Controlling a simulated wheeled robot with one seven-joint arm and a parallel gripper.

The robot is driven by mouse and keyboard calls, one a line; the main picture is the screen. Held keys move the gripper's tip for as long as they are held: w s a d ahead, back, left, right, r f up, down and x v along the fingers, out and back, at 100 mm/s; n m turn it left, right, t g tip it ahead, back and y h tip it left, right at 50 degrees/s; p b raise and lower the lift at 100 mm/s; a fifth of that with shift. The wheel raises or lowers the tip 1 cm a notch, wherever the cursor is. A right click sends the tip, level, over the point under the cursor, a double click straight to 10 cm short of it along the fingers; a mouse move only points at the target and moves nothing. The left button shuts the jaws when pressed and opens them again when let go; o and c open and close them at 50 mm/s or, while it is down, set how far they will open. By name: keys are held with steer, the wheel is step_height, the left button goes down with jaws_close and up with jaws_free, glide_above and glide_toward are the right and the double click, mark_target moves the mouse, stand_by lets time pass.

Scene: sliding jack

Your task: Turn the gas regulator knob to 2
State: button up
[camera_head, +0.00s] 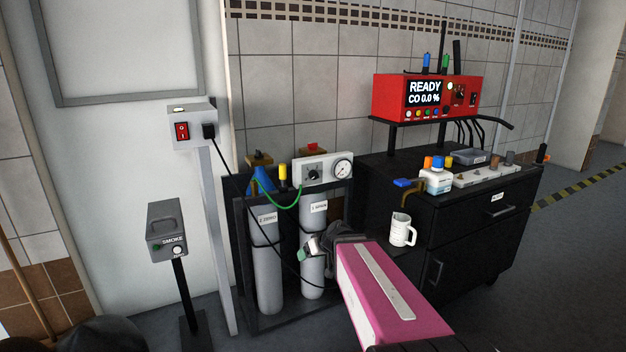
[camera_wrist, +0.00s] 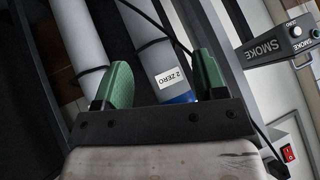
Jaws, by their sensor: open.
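The gas regulator (camera_head: 322,172) is a white panel above the two grey gas cylinders. It carries a small dark knob (camera_head: 312,174) and a round gauge (camera_head: 342,168). The knob's setting is too small to read. My gripper (camera_head: 308,247) is in front of the right cylinder, below the regulator and apart from its knob. In the wrist view its green fingers (camera_wrist: 160,62) are spread with nothing held between them. That view shows the cylinders behind, one labelled "2 ZERO" (camera_wrist: 172,76). The regulator and knob are not seen in the wrist view.
A green hose (camera_head: 290,205) and a black cable run by the cylinders (camera_head: 266,270). A smoke unit (camera_head: 166,230) and switch box (camera_head: 192,127) stand left.

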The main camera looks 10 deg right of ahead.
steer(key=w+d+r+n+t+y, duration=0.1)
steer(key=w+d+r+t+y, duration=0.1)
steer(key=w+r+t, duration=0.6)
steer(key=m+t+h, duration=0.1)
steer(key=t+h, duration=0.2)
steer(key=t, duration=0.1)
glide_toward(315, 176)
steer(key=shift+m+h, duration=0.3)
steer(key=x, duration=0.8)
steer(key=shift+w+a, duration=0.2)
steer(key=c, duration=0.9)
